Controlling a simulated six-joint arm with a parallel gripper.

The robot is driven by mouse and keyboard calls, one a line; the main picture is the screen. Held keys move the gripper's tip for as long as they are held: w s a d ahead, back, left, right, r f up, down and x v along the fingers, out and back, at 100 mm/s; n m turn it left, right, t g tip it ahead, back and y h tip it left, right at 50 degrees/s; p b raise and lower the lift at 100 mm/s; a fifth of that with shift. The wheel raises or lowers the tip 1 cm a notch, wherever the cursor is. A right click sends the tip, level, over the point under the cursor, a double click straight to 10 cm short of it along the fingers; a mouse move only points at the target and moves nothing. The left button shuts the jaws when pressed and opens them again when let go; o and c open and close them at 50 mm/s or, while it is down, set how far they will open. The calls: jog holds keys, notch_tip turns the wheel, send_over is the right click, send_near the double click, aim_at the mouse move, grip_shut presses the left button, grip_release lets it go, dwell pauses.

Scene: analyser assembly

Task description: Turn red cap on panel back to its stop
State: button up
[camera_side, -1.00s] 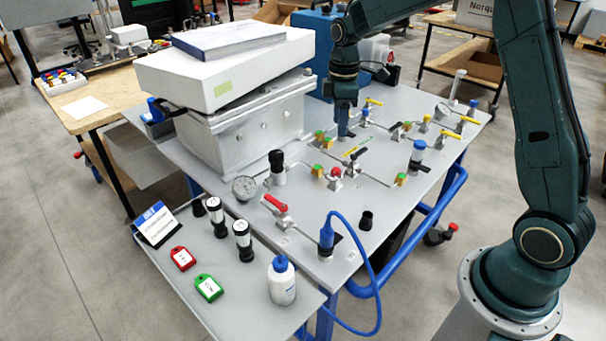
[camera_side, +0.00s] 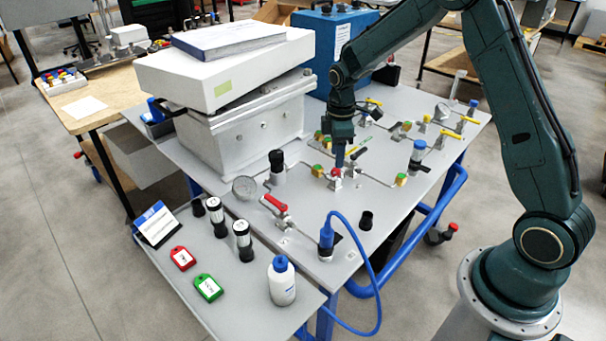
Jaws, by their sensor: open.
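The red cap (camera_side: 335,172) sits on a small metal fitting on the grey panel (camera_side: 385,222), near the middle of the panel. My gripper (camera_side: 339,162) points straight down right at the cap and partly overlaps it in this view. The fingers are small here, so I cannot tell whether they touch the cap or stand just above or behind it. The cap's upper rear side is hidden by the gripper.
Green-and-yellow fittings (camera_side: 317,171) and (camera_side: 401,180) stand close on both sides. A red-handled valve (camera_side: 275,203), a pressure gauge (camera_side: 244,187) and a black-topped cylinder (camera_side: 277,168) stand to the left. A blue-topped cylinder (camera_side: 418,154) stands to the right. A blue hose (camera_side: 375,270) loops in front.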

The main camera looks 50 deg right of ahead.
aim_at(336, 171)
jog(key=shift+f, duration=2.15)
jog(key=shift+c, duration=0.3)
grip_shut()
